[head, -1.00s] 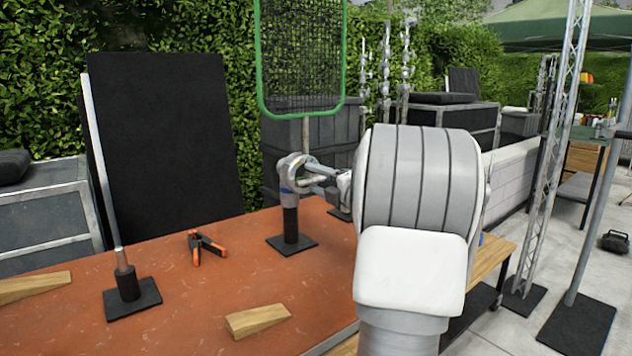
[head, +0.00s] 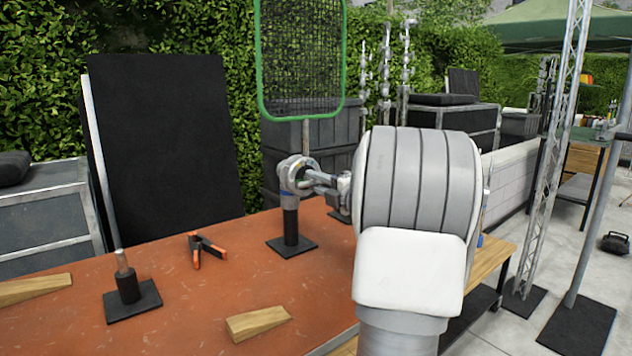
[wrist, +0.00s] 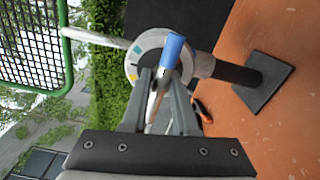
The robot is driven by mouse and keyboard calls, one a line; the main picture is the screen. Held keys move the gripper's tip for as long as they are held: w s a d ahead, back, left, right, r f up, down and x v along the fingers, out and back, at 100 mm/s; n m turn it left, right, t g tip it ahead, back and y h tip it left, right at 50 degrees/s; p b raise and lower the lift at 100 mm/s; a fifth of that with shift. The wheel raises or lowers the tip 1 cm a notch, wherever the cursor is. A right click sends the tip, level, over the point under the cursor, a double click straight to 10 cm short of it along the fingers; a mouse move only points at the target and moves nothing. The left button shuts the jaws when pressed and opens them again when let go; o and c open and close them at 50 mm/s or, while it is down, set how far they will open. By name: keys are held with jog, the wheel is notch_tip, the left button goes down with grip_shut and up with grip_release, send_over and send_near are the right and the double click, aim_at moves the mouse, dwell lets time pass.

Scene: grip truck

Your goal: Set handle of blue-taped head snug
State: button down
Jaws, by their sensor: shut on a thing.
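The grip head (head: 296,174) is a round grey disc on a black post with a square black base (head: 291,246) on the orange tabletop. In the wrist view the disc (wrist: 134,62) carries small coloured marks. My gripper (head: 318,180) is at the right side of the head, shut on the handle; the fingers also show in the wrist view (wrist: 162,82). A pale rod (wrist: 100,39) runs from the green-framed net (wrist: 62,70) to the head. The fingers partly hide the handle's root.
An orange-and-black clamp (head: 206,248), wooden wedges (head: 257,322) and another black stand (head: 130,290) with an upright pin are on the table (head: 180,300). A black panel (head: 165,135) stands behind.

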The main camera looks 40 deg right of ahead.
jog(key=m+p, duration=0.3)
jog(key=shift+r+m, duration=0.15)
jog(key=shift+m, duration=0.15)
jog(key=m+p, duration=0.4)
jog(key=m, duration=0.1)
jog(key=m+p, duration=0.4)
jog(key=m, duration=0.1)
jog(key=shift+m+p, duration=0.3)
jog(key=shift+m, duration=0.1)
jog(key=shift+m+p, duration=1.25)
jog(key=shift+m, duration=0.65)
jog(key=shift+f, duration=0.2)
jog(key=c, duration=0.7)
grip_release()
